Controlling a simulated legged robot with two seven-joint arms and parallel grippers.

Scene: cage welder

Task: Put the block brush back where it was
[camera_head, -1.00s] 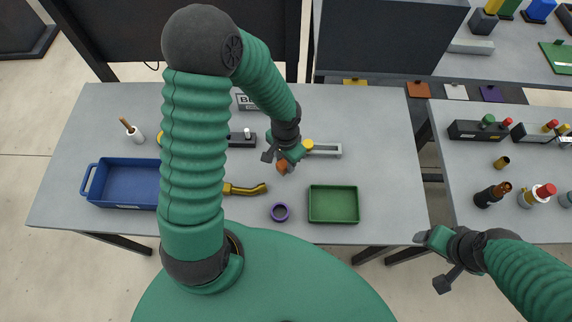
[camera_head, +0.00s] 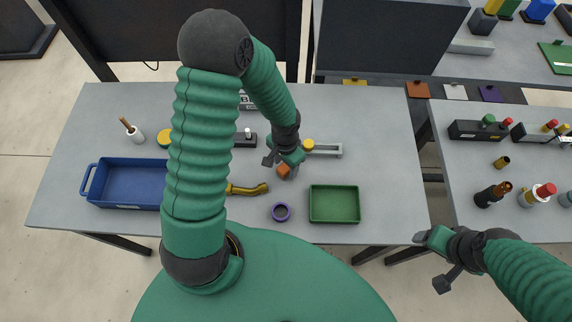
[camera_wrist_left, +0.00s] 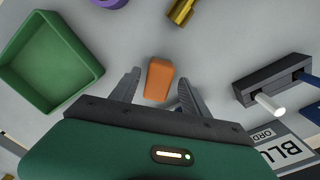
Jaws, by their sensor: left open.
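An orange block (camera_head: 284,170), which looks like the block brush, is near the middle of the table below my left gripper (camera_head: 281,165). My left gripper partly covers it in the head view. In the left wrist view, the orange block (camera_wrist_left: 159,80) lies between and just ahead of the two spread fingers (camera_wrist_left: 157,88). I see a gap on each side of it, so the gripper is open and not closed on it. My right gripper (camera_head: 438,262) is off to the right, beyond the table's front edge, with its fingers apart and empty.
A green tray (camera_head: 334,221), purple ring (camera_head: 281,212) and brass piece (camera_head: 247,189) lie in front. A grey rail (camera_head: 325,150) is behind right. A black holder (camera_head: 244,141) is behind left.

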